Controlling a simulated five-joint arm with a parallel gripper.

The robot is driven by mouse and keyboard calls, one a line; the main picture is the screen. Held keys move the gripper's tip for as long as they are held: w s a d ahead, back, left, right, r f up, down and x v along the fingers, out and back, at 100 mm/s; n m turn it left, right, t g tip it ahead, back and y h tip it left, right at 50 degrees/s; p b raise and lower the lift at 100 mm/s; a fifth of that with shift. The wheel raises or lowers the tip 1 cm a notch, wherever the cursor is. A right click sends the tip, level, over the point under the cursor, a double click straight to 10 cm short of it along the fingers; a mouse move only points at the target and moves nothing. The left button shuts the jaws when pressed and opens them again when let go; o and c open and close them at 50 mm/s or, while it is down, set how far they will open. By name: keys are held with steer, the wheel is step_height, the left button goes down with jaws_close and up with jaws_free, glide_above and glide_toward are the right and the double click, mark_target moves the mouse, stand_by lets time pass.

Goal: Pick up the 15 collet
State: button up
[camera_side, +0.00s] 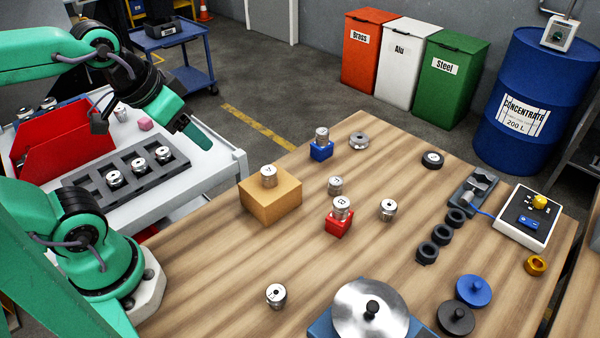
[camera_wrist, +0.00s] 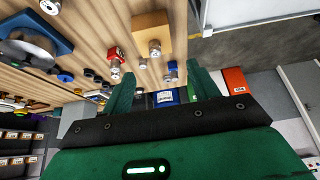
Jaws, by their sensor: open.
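Several silver collets stand on and around the wooden table. One is on a tan block (camera_side: 268,200), one on a blue block (camera_side: 320,152) and one on a red block (camera_side: 339,225). Loose collets stand at the middle (camera_side: 335,185), to its right (camera_side: 388,209) and near the front (camera_side: 276,295). More collets (camera_side: 140,166) sit in a dark grey rack. Their numbers are too small to read surely, so I cannot tell which is the 15 collet. My gripper (camera_side: 192,130) is open and empty, raised above the white cart; its spread fingers show in the wrist view (camera_wrist: 160,88).
On the table are a large metal disc (camera_side: 345,315), black rings (camera_side: 428,252), a blue knob (camera_side: 473,290) and a switch box (camera_side: 525,222). Bare wood lies left of the front collet.

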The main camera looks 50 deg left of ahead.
steer(key=shift+w+r, duration=0.1)
steer(key=m+g, duration=0.6)
steer(key=m, duration=0.2)
glide_above(389, 204)
step_height(389, 204, down, 15)
steer(key=shift+f, duration=0.2)
steer(key=shift+d+f, duration=0.2)
steer(key=shift+f, duration=0.05)
steer(key=shift+a+f, duration=0.15)
steer(key=shift+f, duration=3.75)
